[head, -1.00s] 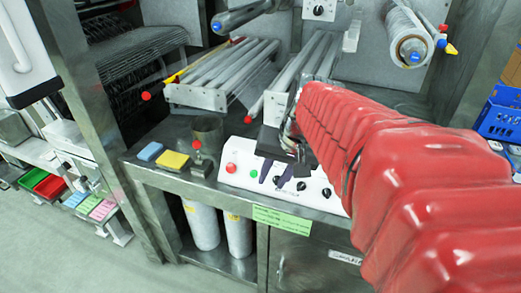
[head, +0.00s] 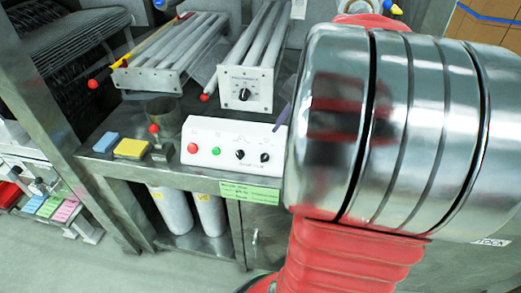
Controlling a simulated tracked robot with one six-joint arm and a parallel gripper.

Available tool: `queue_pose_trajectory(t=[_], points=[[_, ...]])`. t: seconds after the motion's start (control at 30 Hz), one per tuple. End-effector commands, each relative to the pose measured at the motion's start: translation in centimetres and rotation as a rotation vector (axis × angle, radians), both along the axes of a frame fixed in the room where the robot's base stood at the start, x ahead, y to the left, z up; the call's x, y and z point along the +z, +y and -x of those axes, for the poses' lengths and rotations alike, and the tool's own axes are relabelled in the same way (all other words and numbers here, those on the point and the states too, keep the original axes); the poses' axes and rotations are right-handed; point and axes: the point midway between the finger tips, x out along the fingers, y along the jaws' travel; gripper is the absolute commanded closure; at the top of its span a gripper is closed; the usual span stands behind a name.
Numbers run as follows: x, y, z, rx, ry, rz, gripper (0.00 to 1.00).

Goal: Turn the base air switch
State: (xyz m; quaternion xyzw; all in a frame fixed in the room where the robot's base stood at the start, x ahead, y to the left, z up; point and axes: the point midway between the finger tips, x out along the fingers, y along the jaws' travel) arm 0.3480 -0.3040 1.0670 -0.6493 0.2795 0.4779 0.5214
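The white control box (head: 228,135) stands at the front of the steel table. Its face has a red button (head: 193,148), a green button (head: 216,151) and two visible black rotary knobs, a left knob (head: 240,154) and a right knob (head: 265,157). I cannot read which knob is the base air switch. My arm hides the box's right end. Only a dark purple fingertip of my gripper (head: 283,116) shows, above and right of the visible knobs. It looks apart from them. The rest of the gripper is hidden behind my arm, so its opening cannot be seen.
A roller unit (head: 246,88) with its own black knob stands behind the box; another (head: 150,79) lies left. A metal cup (head: 163,117), a yellow sponge (head: 134,148) and a blue sponge (head: 106,142) sit left of the box. White cylinders (head: 171,209) stand below.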

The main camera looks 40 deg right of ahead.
Motion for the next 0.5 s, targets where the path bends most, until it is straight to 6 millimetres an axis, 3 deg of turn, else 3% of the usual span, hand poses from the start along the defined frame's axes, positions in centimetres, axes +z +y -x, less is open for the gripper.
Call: queue_pose_trajectory(t=[0.27, 0.5], points=[[-1.4, 0.3, -0.6, 0.002, 0.002, -0.002, 0.73], [-4.5, 0.8, -1.9, 0.003, 0.002, -0.003, 0.73]])
